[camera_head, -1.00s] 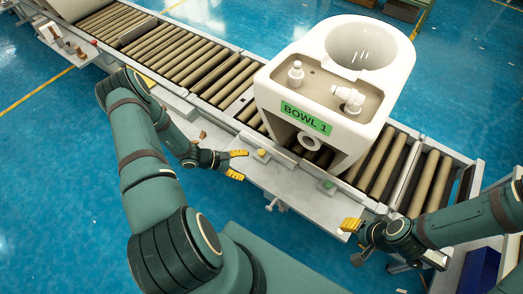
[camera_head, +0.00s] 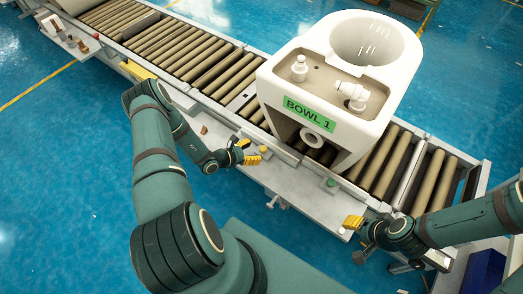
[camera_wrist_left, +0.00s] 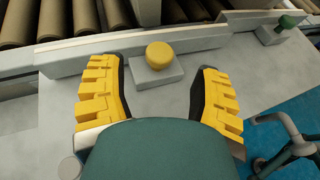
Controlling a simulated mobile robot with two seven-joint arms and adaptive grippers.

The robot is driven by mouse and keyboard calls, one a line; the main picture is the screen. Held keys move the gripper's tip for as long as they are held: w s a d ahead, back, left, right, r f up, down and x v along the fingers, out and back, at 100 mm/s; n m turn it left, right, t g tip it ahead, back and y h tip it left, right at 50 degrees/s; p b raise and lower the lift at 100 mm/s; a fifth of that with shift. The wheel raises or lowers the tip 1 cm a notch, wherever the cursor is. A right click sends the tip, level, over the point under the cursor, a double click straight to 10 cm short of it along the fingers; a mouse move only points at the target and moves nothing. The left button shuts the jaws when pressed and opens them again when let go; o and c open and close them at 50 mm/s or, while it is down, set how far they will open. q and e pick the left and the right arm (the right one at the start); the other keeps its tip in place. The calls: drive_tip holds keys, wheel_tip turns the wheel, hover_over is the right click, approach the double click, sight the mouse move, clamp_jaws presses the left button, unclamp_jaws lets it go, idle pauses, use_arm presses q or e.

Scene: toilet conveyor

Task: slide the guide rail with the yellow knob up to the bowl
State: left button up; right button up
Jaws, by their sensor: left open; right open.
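The yellow knob (camera_wrist_left: 159,55) stands on a small grey block on the near side of the conveyor; it also shows in the head view (camera_head: 264,149). The guide rail (camera_wrist_left: 92,48) is a grey bar along the roller edge behind the knob. My left gripper (camera_wrist_left: 158,88) is open, one yellow finger on each side of the knob and its block, apart from them; in the head view its fingers (camera_head: 249,151) are just left of the knob. The white toilet bowl (camera_head: 395,100), labelled BOWL 1, sits upright on the rollers. My right gripper (camera_head: 353,229) is near the right end of the grey ledge, empty.
The roller conveyor (camera_head: 195,60) runs from upper left to lower right. A green knob (camera_head: 331,182) stands further right on the ledge (camera_head: 290,185). A dark blue bin (camera_head: 484,268) stands at lower right. The blue floor in front is clear.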

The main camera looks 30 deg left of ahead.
sight(261, 149)
use_arm(q)
drive_tip(key=shift+b+x, duration=0.4)
drive_tip(key=shift+x, duration=1.85)
clamp_jaws()
